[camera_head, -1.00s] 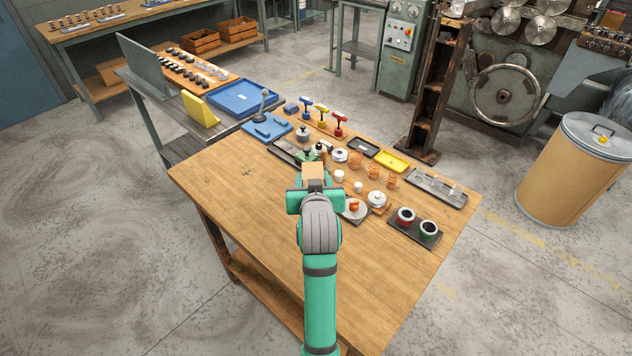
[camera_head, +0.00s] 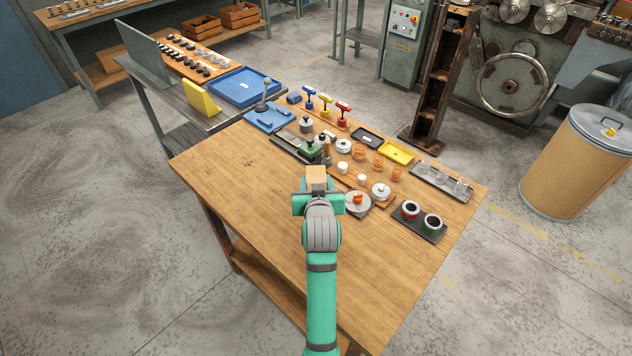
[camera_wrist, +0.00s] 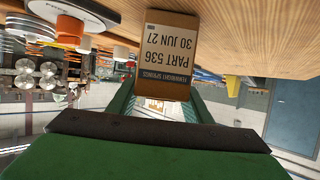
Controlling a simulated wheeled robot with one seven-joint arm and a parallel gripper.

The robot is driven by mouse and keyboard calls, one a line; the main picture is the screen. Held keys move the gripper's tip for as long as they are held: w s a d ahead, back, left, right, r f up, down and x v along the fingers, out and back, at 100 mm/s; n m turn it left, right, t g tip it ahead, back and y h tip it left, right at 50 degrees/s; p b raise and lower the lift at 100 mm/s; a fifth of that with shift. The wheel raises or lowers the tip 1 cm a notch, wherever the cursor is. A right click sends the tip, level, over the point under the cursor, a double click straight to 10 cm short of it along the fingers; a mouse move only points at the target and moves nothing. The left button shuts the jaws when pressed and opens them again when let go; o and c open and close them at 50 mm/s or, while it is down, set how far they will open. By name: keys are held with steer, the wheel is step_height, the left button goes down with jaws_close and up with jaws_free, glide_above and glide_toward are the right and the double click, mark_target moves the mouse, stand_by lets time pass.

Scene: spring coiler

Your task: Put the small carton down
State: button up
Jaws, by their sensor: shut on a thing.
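The small carton (camera_head: 316,177) is a tan box held at the tip of my gripper (camera_head: 317,195), over the middle of the wooden workbench (camera_head: 235,178). In the wrist view the carton (camera_wrist: 168,58) shows a printed label with "PART 536" and "30 JUN 27", appearing upside down. My gripper (camera_wrist: 165,105) is shut on the carton, with green fingers on either side of it. The bench top is close to the carton in the wrist view; I cannot tell whether they touch.
To the right stand a round grey dish (camera_head: 357,203) with an orange piece, a white-topped part (camera_head: 381,191) and a dark tray with two ringed cups (camera_head: 418,221). A green-topped device (camera_head: 310,149) stands just beyond. The bench's left and front areas are clear.

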steer(key=o, duration=1.5)
steer(key=shift+w+f, duration=0.1)
steer(key=shift+f, duration=0.05)
